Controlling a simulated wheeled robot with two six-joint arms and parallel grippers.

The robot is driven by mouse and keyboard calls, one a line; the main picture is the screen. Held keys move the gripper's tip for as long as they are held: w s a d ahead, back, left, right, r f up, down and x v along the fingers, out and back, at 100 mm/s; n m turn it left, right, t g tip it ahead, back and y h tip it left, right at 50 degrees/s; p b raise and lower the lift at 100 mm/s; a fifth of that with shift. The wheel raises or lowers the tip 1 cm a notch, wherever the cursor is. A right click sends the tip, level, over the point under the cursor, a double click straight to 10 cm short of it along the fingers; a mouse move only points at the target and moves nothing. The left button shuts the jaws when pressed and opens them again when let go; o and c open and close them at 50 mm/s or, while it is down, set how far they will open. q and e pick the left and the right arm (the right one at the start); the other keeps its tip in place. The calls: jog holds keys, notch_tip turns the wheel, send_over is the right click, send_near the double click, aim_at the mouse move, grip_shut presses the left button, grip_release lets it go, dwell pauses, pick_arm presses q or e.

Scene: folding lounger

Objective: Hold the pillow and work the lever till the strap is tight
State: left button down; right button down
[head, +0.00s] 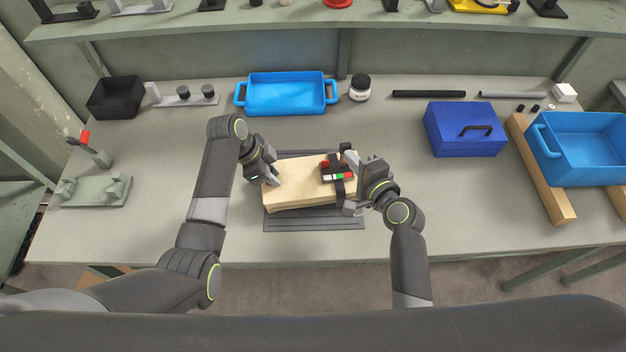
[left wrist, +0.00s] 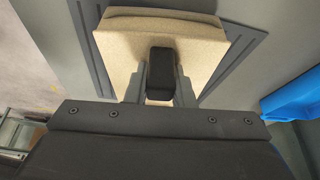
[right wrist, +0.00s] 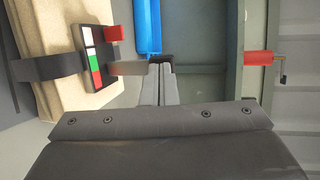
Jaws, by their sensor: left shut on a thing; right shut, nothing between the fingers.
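The pillow (head: 295,192) is a beige, block-like pad lying on a dark ribbed mat (head: 313,225) on the bench. My left gripper (head: 273,178) is at its left end, shut on a black tab (left wrist: 160,62) that stands at the pillow in the left wrist view. A black strap (right wrist: 45,67) crosses the pillow's right part, with a black buckle box (head: 337,172) showing white, green and red fields. A grey lever (right wrist: 128,68) juts from the buckle. My right gripper (right wrist: 160,85) is shut and empty, its tips close beside the lever's end; contact is unclear.
A blue tray (head: 287,112) and a dark jar (head: 360,88) stand behind the mat. A blue lidded box (head: 465,135) is to the right, near a second blue tray on wooden beams (head: 542,165). A green fixture (head: 95,190) is at left. The front of the bench is clear.

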pick_arm(q)
jog(key=shift+s+f, duration=0.2)
jog(key=shift+f, duration=0.1)
pick_arm(e)
jog(key=shift+w+f, duration=0.1)
jog(key=shift+w+a+f, duration=0.1)
jog(key=shift+w+f, duration=0.15)
jog(key=shift+w, duration=0.7)
jog(key=shift+w+a+f, duration=0.1)
jog(key=shift+w+f, duration=0.1)
jog(key=shift+w, duration=0.7)
jog(key=shift+s, duration=0.1)
jog(key=shift+s+d+r, duration=0.1)
jog(key=shift+s+r, duration=0.1)
jog(key=shift+s, duration=0.4)
jog(key=shift+s+d+r, duration=0.1)
jog(key=shift+s+r, duration=0.1)
jog(key=shift+s, duration=0.45)
jog(key=shift+s+r, duration=0.2)
jog(key=shift+s, duration=0.4)
jog(key=s+r, duration=0.2)
jog(key=s, duration=0.1)
jog(key=s+r, duration=0.1)
jog(key=s, duration=0.1)
jog(key=shift+d, duration=0.3)
